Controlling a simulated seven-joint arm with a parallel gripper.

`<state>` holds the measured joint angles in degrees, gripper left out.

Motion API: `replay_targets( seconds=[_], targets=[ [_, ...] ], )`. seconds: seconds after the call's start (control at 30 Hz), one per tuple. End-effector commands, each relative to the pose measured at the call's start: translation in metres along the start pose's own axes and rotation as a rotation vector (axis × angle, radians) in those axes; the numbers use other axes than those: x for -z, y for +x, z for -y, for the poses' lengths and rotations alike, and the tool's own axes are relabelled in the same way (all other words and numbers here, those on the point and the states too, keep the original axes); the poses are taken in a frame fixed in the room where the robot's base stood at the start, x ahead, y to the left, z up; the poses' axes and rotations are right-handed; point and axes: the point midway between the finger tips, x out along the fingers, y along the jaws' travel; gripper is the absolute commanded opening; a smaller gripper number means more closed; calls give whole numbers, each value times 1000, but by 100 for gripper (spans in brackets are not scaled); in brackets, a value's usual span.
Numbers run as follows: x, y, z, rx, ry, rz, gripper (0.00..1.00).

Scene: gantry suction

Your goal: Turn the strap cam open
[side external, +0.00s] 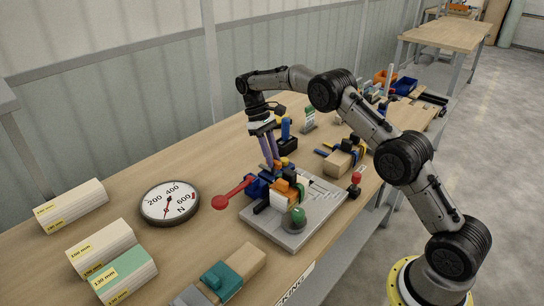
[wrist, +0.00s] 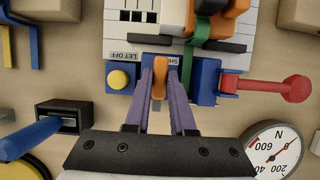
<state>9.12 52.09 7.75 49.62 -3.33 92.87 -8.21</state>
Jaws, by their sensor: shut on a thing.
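In the wrist view, an orange strap cam lever (wrist: 160,78) stands upright between the two purple fingers of my gripper (wrist: 160,70). My gripper is shut on it at the blue housing on the edge of the white plate. A label on the housing beside it is partly covered by the fingers.
A red lever with a ball end (side external: 220,202) sticks out towards the round force dial (side external: 169,203). A yellow button (wrist: 118,79) sits beside my fingers. A black box with a blue handle (side external: 287,130) stands close behind. Labelled blocks (side external: 72,203) lie at left.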

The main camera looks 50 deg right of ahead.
Motion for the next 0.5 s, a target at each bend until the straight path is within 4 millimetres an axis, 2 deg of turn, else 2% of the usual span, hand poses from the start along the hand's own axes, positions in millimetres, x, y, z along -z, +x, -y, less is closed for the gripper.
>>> replay_targets(
  seconds=[0.4, 0.43, 0.5],
  targets=[
    [1, -1, 0, 5, 9, -5, 0],
    [1, -1, 0, 5, 9, -5, 24],
    [1, -1, 0, 5, 9, -5, 37]
  ],
)
